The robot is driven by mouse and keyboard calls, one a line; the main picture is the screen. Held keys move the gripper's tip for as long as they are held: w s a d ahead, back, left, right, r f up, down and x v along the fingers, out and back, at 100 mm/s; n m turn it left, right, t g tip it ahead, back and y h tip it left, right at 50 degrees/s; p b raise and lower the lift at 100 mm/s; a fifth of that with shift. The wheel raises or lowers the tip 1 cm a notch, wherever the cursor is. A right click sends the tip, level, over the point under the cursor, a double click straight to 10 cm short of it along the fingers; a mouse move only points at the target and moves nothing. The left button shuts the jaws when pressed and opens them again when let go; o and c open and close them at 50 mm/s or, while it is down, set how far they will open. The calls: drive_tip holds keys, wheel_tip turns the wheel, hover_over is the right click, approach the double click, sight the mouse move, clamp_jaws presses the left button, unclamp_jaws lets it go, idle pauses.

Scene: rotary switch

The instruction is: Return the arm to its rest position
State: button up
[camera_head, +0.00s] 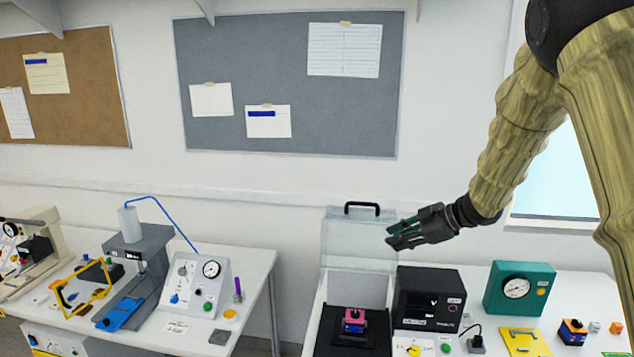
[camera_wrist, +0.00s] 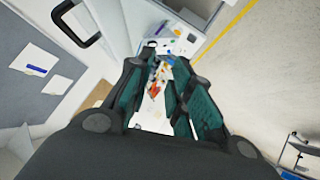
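My gripper (camera_head: 391,237) is raised in the air in front of the white wall, above the right-hand bench. It points left and holds nothing. In the wrist view the two dark green fingers of my gripper (camera_wrist: 158,72) stand apart, with distant bench equipment visible between them. My arm, in a tan sleeve, comes down from the upper right in the head view. Below it, a white panel with a yellow knob (camera_head: 413,350) and a green button (camera_head: 446,348) sits in front of a black meter box (camera_head: 430,297). My gripper is clear of them.
A clear lidded case (camera_head: 358,240) with a black handle stands open just left of my gripper. A teal gauge box (camera_head: 519,289) is at right. The left bench (camera_head: 255,277) holds several instruments. A grey pinboard (camera_head: 290,60) hangs behind. A floor gap separates the benches.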

drive_tip(key=s+a+f+m+t+h+b, duration=0.1)
drive_tip(key=s+f+m+b, duration=0.2)
drive_tip(key=f, duration=1)
drive_tip(key=s+a+f+m+b, duration=0.2)
drive_tip(key=s+f+m, duration=0.2)
drive_tip(key=f, duration=0.9)
drive_tip(key=s+d+f+m+h+b, duration=0.1)
drive_tip(key=s+f+m+h+b, duration=0.15)
drive_tip(key=s+f, duration=0.6)
drive_tip(key=s+f+m+h+b, duration=0.1)
drive_tip(key=s+f+m, duration=0.2)
drive_tip(key=s+f, duration=0.55)
drive_tip(key=s+d+f+m+g+h+b, duration=0.1)
drive_tip(key=s+f+g, duration=0.1)
drive_tip(key=s+f, duration=0.4)
drive_tip(key=s+d+f+m+g+h+b, duration=0.1)
drive_tip(key=s+f, duration=0.5)
drive_tip(key=s, duration=0.8)
drive_tip(key=s+d+f+m+g+h+b, duration=0.1)
drive_tip(key=s+f+m+g+h+b, duration=0.1)
drive_tip(key=s+f, duration=0.4)
drive_tip(key=s+m+g, duration=0.1)
drive_tip(key=s, duration=0.3)
drive_tip(key=shift+d+g+b, duration=0.15)
drive_tip(key=shift+g+b, duration=0.15)
drive_tip(key=shift+g, duration=0.1)
drive_tip(key=shift+f, duration=0.1)
